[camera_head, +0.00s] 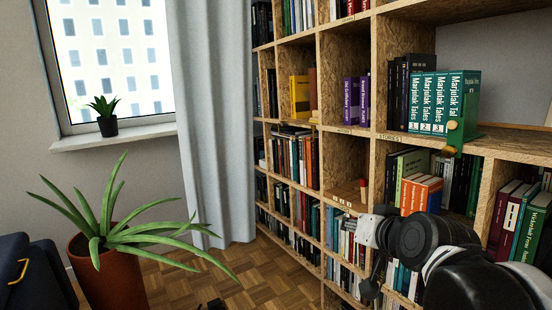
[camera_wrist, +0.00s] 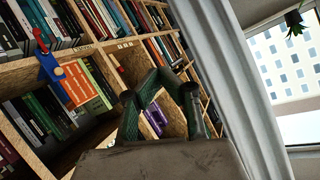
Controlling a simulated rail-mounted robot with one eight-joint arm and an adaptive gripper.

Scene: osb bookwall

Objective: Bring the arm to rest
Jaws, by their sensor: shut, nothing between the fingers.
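My gripper (camera_wrist: 165,80) shows in the wrist view as two dark green, jointed fingers drawn together at the tips. It holds nothing, and the bookwall is behind it. In the head view my black and white arm reaches in from the lower right, in front of the lower shelves. The gripper is hard to make out there. The OSB bookwall (camera_head: 345,130) fills the right half of the head view, and the wrist view shows it tilted.
A potted plant (camera_head: 105,265) stands on the parquet floor (camera_head: 215,282) at the lower left, near a dark blue seat (camera_head: 35,275). A grey curtain (camera_head: 205,120) hangs by the window. A green bookend (camera_head: 462,110) sits at a shelf's front edge. Floor shows between plant and bookwall.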

